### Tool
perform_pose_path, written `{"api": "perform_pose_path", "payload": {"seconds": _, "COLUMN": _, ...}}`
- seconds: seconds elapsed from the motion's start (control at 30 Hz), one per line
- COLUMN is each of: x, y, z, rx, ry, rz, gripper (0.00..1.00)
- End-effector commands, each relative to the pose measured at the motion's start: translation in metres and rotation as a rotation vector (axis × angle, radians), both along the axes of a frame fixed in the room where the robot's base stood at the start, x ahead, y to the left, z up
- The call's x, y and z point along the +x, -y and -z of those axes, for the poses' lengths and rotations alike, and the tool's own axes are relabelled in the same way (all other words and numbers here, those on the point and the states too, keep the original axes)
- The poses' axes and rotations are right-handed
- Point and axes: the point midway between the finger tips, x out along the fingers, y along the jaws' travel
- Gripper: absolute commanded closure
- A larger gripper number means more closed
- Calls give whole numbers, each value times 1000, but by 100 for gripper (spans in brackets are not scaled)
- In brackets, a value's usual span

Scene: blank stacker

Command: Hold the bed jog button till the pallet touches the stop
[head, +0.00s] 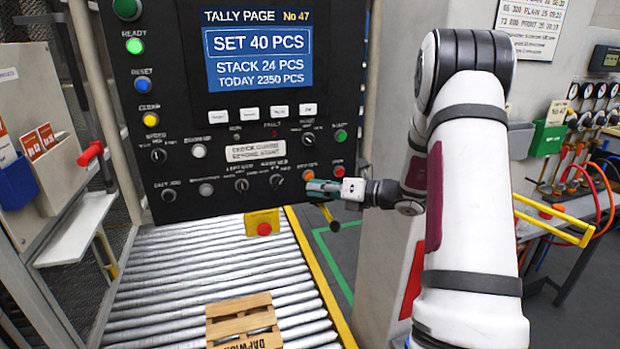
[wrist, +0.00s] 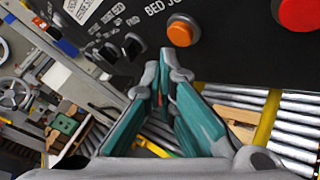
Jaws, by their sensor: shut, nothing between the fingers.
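The bed jog button (head: 308,175) is a round orange button low on the black panel, near its right edge. It shows large in the wrist view (wrist: 182,30), beside a partly cut-off "BED JO" label. My gripper (head: 318,187) is shut and empty in front of the panel, close below this button. In the wrist view its teal fingers (wrist: 164,72) meet below and left of the button, seemingly apart from it. The wooden pallet (head: 243,322) lies on the rollers at the bottom of the head view.
A red button (head: 338,171) sits just right of the orange one. The screen (head: 258,48) reads set 40, stack 24. The roller bed (head: 190,270) is clear between pallet and panel.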

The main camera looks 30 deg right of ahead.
Motion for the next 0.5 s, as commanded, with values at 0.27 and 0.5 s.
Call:
{"api": "perform_pose_path", "payload": {"seconds": 0.27, "x": -20, "y": -5, "z": -1, "rx": 1, "ry": -2, "rz": 0, "gripper": 100}}
{"api": "perform_pose_path", "payload": {"seconds": 0.5, "x": -41, "y": -11, "z": -1, "rx": 1, "ry": -1, "rz": 1, "gripper": 100}}
